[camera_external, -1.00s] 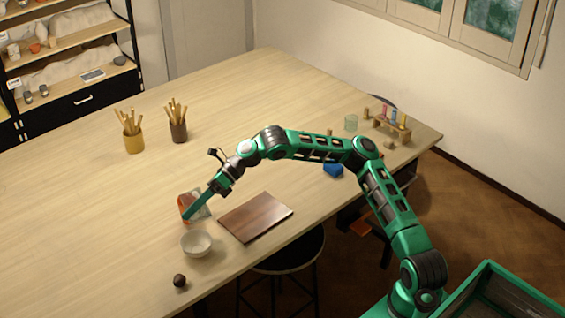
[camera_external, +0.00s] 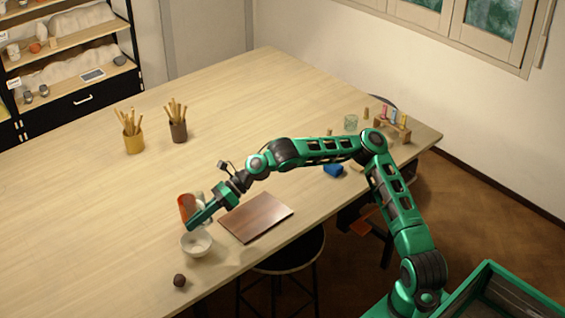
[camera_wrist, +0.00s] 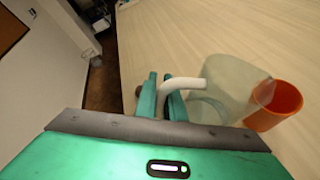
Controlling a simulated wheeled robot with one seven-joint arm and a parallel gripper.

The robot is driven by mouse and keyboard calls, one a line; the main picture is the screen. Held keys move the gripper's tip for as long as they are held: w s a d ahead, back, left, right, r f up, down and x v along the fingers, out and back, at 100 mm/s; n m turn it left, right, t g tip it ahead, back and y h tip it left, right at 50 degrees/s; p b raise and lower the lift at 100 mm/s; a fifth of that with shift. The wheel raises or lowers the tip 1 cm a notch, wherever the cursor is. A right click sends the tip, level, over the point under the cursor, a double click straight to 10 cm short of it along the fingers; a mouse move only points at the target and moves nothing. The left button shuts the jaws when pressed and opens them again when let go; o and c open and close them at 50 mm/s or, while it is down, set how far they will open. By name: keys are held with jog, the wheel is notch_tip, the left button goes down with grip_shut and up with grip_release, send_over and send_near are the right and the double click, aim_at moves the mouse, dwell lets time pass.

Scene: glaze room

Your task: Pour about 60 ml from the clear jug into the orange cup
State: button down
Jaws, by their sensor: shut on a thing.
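My gripper (camera_wrist: 161,95) is shut on the pale handle (camera_wrist: 186,84) of the clear jug (camera_wrist: 222,85). In the external view the jug (camera_external: 207,211) shows only in part behind my gripper (camera_external: 197,222). The orange cup (camera_external: 187,205) stands on the table just left of the jug. In the wrist view the cup (camera_wrist: 280,106) is at the right, and the jug's lip side overlaps its left edge. I cannot tell whether lip and cup touch, how far the jug tilts, or how much liquid is in either.
A brown board (camera_external: 256,217) lies to the right. Two tool pots (camera_external: 134,143) (camera_external: 178,131) stand farther back. The table's left side is clear.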

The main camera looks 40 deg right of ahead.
jog(key=shift+s+a+f+n+t+b, duration=0.2)
jog(key=shift+s+f+n+t+b, duration=0.6)
jog(key=shift+s+f+n+t, duration=0.8)
jog(key=shift+w, duration=0.15)
